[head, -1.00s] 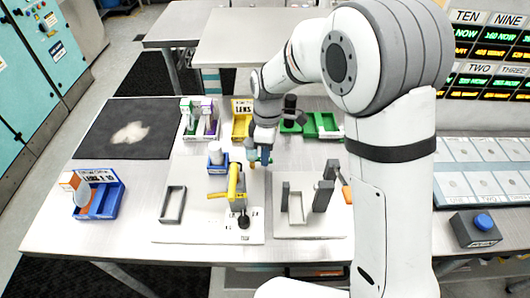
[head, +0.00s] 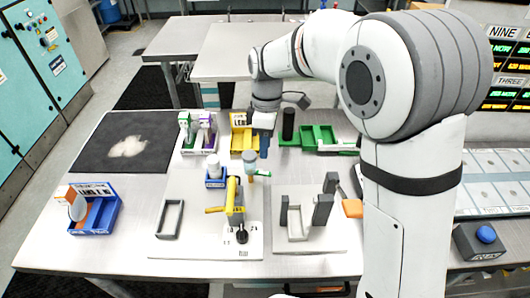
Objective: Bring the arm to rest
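My white and grey arm reaches from the right over the table (head: 130,238). My gripper (head: 264,150) points down above the middle of the table, close to the yellow bin (head: 237,140) and above a pale teal-topped item (head: 257,174). The fingers are dark, small and seen nearly edge-on, so I cannot tell whether they are apart. I see nothing clearly held in them.
A yellow-handled fixture (head: 231,195) stands in front of the gripper, with a small blue bin (head: 214,181) beside it. Green bins (head: 318,136) lie to the right. A dark mat (head: 95,150) and a blue bin (head: 100,222) are at left.

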